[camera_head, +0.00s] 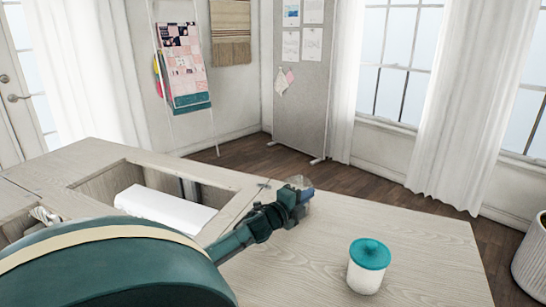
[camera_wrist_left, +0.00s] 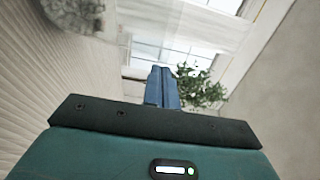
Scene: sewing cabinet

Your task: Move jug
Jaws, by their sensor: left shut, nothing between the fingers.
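A small clear, greyish object (camera_head: 299,181), which may be the jug, stands on the wooden cabinet top near its back edge. My left gripper (camera_head: 304,195) is right in front of it and hides most of it. Whether they touch I cannot tell. In the left wrist view the blue fingers (camera_wrist_left: 162,88) are closed together with nothing between them. A mottled grey rounded thing (camera_wrist_left: 75,12) at the top left of that view may be the same object. My right gripper is not in view.
A white canister with a teal lid (camera_head: 369,255) stands on the cabinet top (camera_head: 430,250) at the right front. An open well holding a white machine (camera_head: 165,207) lies left of my arm. The top right of the gripper is mostly clear.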

